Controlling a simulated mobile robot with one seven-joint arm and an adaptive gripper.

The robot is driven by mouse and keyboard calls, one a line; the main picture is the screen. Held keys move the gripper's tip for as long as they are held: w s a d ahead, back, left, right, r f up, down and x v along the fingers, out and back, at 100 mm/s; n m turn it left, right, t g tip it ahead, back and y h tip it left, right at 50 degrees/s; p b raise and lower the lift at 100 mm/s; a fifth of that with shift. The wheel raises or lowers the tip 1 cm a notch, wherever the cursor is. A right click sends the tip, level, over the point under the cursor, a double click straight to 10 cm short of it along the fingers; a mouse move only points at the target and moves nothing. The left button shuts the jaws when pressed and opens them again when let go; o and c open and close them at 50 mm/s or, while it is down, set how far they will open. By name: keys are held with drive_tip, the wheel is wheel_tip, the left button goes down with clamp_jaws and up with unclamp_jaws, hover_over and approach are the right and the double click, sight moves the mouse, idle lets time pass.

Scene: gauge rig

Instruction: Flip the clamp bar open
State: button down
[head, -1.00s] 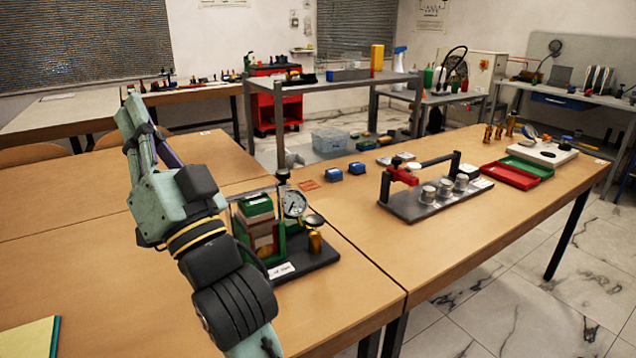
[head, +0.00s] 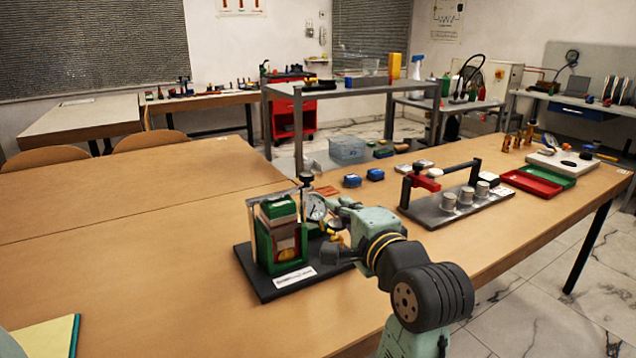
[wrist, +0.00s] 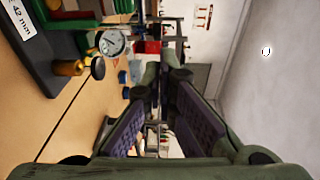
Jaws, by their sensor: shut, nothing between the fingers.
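The clamp bar (head: 456,169) is a dark bar on the grey-based fixture (head: 428,213) right of centre in the head view. It lies nearly level above three metal cylinders, between a left post and a taller right post. A red block (head: 425,183) sits near its left end. I cannot make the bar out in the wrist view. My gripper (wrist: 162,76) is shut and empty, left of the fixture and apart from the bar. In the head view its fingertips are largely hidden behind its own body (head: 372,224).
A green gauge stand (head: 268,245) with a round dial (head: 316,207) stands close to the left of my gripper. The dial (wrist: 112,43) also shows in the wrist view. Blue blocks (head: 352,180) lie behind. Red (head: 531,183) and green trays are to the right. The left table is mostly clear.

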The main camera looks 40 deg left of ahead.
sight(310, 177)
drive_tip(key=p+x, duration=0.2)
drive_tip(key=x, duration=1.2)
drive_tip(key=shift+w+p, duration=0.1)
drive_tip(key=shift+p, duration=0.2)
drive_tip(key=shift+w, duration=0.1)
